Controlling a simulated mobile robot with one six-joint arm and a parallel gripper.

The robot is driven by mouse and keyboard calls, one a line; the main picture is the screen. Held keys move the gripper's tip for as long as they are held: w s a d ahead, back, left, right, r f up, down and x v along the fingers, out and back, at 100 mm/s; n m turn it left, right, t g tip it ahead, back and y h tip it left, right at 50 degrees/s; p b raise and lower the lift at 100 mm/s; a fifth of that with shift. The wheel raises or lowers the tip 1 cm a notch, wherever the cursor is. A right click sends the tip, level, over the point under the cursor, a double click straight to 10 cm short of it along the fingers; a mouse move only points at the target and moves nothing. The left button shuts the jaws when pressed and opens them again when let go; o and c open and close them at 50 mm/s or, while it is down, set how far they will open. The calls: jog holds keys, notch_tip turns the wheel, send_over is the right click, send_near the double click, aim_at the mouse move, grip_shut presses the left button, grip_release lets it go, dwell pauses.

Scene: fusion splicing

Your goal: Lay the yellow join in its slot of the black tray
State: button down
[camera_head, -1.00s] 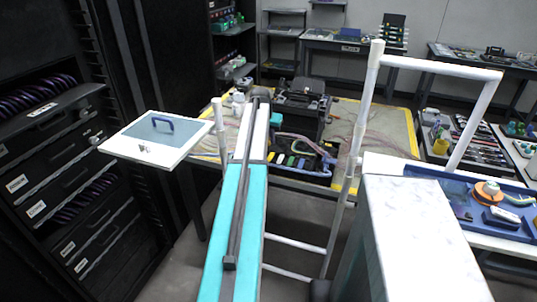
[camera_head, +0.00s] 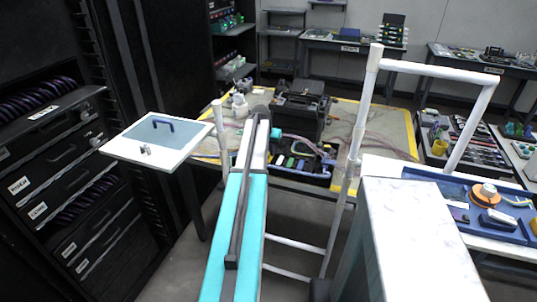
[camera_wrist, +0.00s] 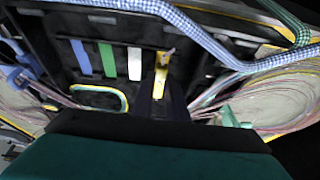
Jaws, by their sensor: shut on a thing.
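The black tray (camera_wrist: 62,68) fills the upper middle of the wrist view. A blue join (camera_wrist: 82,57), a green join (camera_wrist: 108,59) and a white join (camera_wrist: 134,63) stand side by side in it. The yellow join (camera_wrist: 162,72) is to the right of the white one, at the tips of my gripper (camera_wrist: 160,97). My gripper is shut on it, over the tray. Whether the join touches its slot cannot be told. The coloured joins also show small in the head view (camera_head: 290,162); my fingers cannot be made out there.
A blue checked cable (camera_wrist: 205,45) crosses above the tray's right side. Coloured fibres (camera_wrist: 275,95) lie in loops beside the tray. In the head view, a black case (camera_head: 300,108) stands behind the tray on a yellow-edged mat (camera_head: 397,125).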

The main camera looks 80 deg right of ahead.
jog(key=shift+f, duration=1)
jog(key=shift+f, duration=0.15)
jog(key=c, duration=1.7)
grip_release()
jog(key=shift+c, duration=0.2)
jog(key=b+v, duration=0.1)
jog(key=v, duration=1.1)
jog(key=shift+r+b, duration=0.2)
jog(key=shift+b, duration=0.2)
jog(key=shift+w, duration=0.1)
